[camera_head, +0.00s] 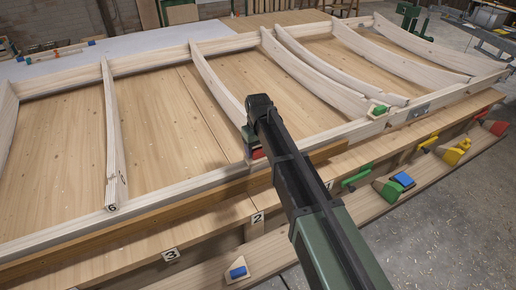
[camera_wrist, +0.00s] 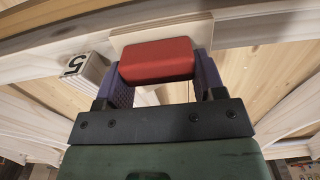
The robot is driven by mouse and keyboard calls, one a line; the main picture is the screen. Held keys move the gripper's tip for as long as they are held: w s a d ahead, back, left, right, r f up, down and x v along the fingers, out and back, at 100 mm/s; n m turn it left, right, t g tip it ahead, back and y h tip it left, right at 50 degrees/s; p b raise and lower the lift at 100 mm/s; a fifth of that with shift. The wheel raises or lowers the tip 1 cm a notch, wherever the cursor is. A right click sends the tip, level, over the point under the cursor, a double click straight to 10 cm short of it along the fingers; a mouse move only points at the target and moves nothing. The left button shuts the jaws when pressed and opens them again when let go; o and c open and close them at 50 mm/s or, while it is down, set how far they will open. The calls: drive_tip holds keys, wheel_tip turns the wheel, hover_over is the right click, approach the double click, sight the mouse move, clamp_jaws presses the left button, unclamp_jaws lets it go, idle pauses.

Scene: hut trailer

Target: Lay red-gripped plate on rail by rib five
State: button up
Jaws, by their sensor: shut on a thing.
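My gripper (camera_wrist: 157,85) is shut on the red grip (camera_wrist: 157,60) of a pale wooden plate (camera_wrist: 140,35). In the head view the red grip (camera_head: 258,154) shows just under my gripper (camera_head: 252,143), at the front rail (camera_head: 190,181). The plate is at the rail beside the front end of rib five (camera_head: 215,82). The label 5 (camera_wrist: 74,65) shows left of the grip in the wrist view. My gripper hides much of the plate in the head view, and I cannot tell whether it rests on the rail.
Rib six (camera_head: 112,140) stands to the left, with more curved ribs (camera_head: 310,75) to the right. A green-gripped plate (camera_head: 378,111) sits on the rail farther right. Red, yellow, green and blue gripped pieces lie on the lower front shelf (camera_head: 385,200). A blue-gripped piece (camera_head: 238,272) lies nearer.

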drive_tip(key=shift+f, duration=0.1)
drive_tip(key=o, duration=1.4)
drive_tip(key=shift+c, duration=0.2)
wheel_tip(320, 180, up, 11)
drive_tip(key=p, duration=1.1)
drive_tip(key=s+d+m, duration=0.5)
drive_tip(key=s+d, duration=1.4)
drive_tip(key=s, duration=0.2)
drive_tip(key=shift+s+d+m, duration=0.2)
drive_tip(key=shift+s+m, duration=0.05)
drive_tip(key=shift+m, duration=0.15)
